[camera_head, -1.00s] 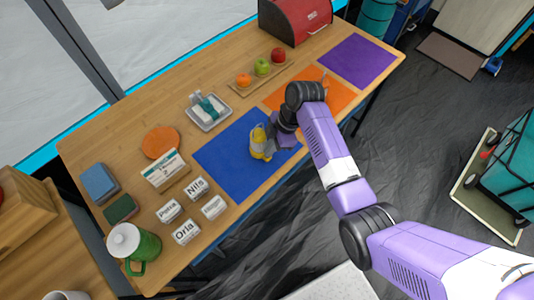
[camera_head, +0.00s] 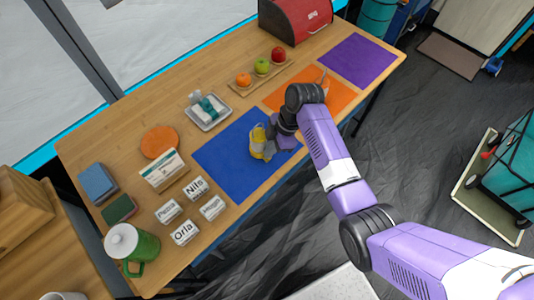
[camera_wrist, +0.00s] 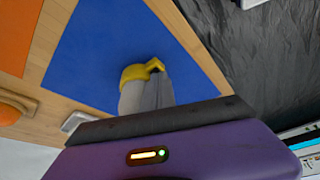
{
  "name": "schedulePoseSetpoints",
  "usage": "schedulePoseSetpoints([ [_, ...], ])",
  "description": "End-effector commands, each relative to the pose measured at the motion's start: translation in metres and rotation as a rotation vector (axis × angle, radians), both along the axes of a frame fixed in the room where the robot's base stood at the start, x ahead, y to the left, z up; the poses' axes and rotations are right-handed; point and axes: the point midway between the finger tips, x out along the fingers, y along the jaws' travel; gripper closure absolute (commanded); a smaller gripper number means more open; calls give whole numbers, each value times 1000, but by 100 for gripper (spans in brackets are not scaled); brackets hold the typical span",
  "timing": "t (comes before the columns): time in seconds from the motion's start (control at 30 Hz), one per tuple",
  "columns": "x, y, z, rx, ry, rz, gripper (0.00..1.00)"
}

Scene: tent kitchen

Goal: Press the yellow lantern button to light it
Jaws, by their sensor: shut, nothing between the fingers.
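The yellow lantern (camera_head: 257,143) stands on the blue mat (camera_head: 222,163) in the head view, near the mat's right part. My gripper (camera_head: 270,136) is shut, with nothing held, right beside the lantern on its right side. In the wrist view the yellow top of the lantern (camera_wrist: 136,73) shows just past my gripper (camera_wrist: 158,92), whose grey fingers lie close against it. The lantern's lower part is largely hidden there. I cannot tell whether the fingers touch it, and I cannot make out its button or any glow.
An orange mat (camera_head: 343,101) and a purple mat (camera_head: 357,58) lie to the right.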

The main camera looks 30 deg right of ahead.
Motion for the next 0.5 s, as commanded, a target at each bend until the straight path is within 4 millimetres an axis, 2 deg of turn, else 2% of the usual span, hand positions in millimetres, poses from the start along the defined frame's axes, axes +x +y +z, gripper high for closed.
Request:
schedulePoseSetpoints([
  [0.27, -1, 0, -2, -1, 2, 0, 100],
  [0.5, -1, 0, 12, -1, 2, 0, 100],
])
